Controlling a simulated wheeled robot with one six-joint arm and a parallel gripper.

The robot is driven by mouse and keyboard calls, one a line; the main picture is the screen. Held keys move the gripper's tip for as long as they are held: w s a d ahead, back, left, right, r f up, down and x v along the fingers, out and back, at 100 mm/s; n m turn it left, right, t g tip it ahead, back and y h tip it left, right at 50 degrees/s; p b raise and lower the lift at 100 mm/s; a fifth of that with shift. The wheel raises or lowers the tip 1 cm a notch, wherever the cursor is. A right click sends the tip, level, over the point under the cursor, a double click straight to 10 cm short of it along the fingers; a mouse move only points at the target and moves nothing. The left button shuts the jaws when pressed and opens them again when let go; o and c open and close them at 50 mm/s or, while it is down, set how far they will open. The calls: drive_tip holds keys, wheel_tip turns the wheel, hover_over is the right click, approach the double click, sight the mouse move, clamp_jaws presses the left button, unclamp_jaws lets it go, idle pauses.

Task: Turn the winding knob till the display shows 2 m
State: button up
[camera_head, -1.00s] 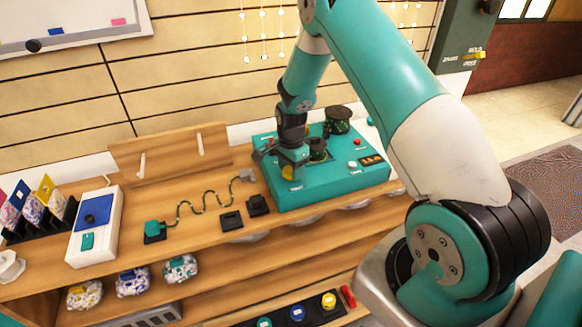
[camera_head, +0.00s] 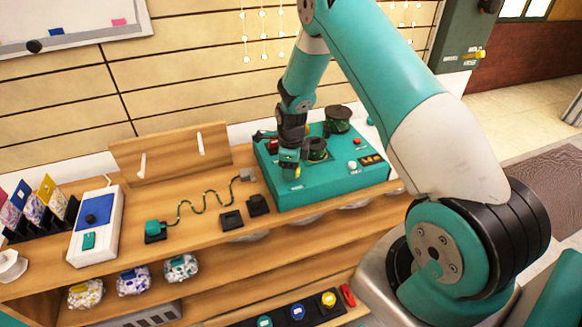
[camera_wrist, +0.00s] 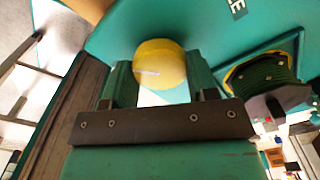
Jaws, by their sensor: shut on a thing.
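The yellow winding knob (camera_wrist: 158,64), with a pale line across its face, sits between my gripper's fingers in the wrist view. My gripper (camera_wrist: 160,82) is shut on it, one teal finger on each side. In the head view my gripper (camera_head: 289,163) points down at the left front of the teal winding machine (camera_head: 330,188) and mostly hides the knob. The small dark display (camera_head: 371,160) is on the machine's right side, with orange digits too small to read. A spool wound with dark green cord (camera_wrist: 262,76) shows right of the knob in the wrist view.
A taller dark green spool (camera_head: 338,119) stands at the machine's back. A white button (camera_head: 352,165) and a red one (camera_head: 357,142) are on its top. A green cord (camera_head: 190,207) runs along the wooden bench to the left, near black blocks (camera_head: 231,220).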

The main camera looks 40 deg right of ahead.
drive_tip(key=shift+m, duration=0.6)
drive_tip(key=o, duration=0.9)
drive_tip(key=shift+o, duration=0.2)
drive_tip(key=shift+r, duration=0.15)
wheel_tip(320, 180, up, 17)
drive_tip(key=shift+r, duration=0.1)
